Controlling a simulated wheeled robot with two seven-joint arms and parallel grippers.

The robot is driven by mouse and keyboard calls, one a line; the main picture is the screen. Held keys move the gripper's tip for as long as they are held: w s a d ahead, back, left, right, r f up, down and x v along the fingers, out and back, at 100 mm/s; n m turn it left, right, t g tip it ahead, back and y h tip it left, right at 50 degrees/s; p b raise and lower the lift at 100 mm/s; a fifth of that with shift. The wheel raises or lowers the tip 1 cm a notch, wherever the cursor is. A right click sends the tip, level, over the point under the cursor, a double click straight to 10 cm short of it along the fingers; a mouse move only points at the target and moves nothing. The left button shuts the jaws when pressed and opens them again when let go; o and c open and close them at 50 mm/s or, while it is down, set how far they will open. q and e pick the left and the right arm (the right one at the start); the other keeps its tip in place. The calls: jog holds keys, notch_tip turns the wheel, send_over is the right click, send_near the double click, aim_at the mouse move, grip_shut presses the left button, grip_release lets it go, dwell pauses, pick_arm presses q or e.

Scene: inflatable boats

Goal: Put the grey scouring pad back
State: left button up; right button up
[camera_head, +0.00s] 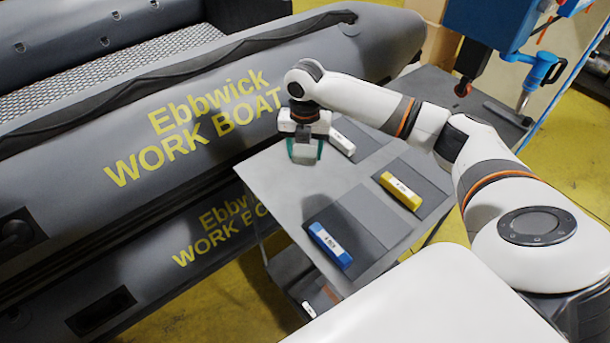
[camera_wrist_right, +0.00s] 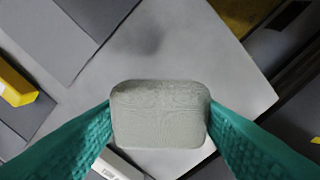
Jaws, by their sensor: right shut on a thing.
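My right gripper (camera_head: 305,152) is shut on the grey scouring pad (camera_wrist_right: 160,114). In the right wrist view the pad is a pale grey rounded block, with a green finger pressed to each side. In the head view the pad (camera_head: 304,154) shows small between the green fingertips, over the far left part of the grey trolley top (camera_head: 285,192). Whether it touches the top is hard to tell. My left gripper is not in view.
Dark rectangular patches on the trolley top lie by a white labelled block (camera_head: 342,143), a yellow one (camera_head: 401,191) and a blue one (camera_head: 330,245). Grey inflatable boats (camera_head: 150,110) stand close along the left. A blue clamp-like tool (camera_head: 540,70) is at the far right.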

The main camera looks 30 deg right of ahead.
aim_at(305, 150)
notch_tip(305, 150, down, 5)
jog(key=shift+r+p, duration=0.1)
jog(key=shift+p, duration=0.35)
notch_tip(305, 150, down, 3)
jog(key=shift+s+p, duration=0.1)
jog(key=shift+p, duration=0.3)
jog(key=shift+f, duration=0.35)
jog(key=o, duration=0.9)
jog(key=shift+f, duration=0.1)
notch_tip(305, 150, up, 11)
jog(key=b, duration=0.3)
jog(key=shift+r, duration=0.7)
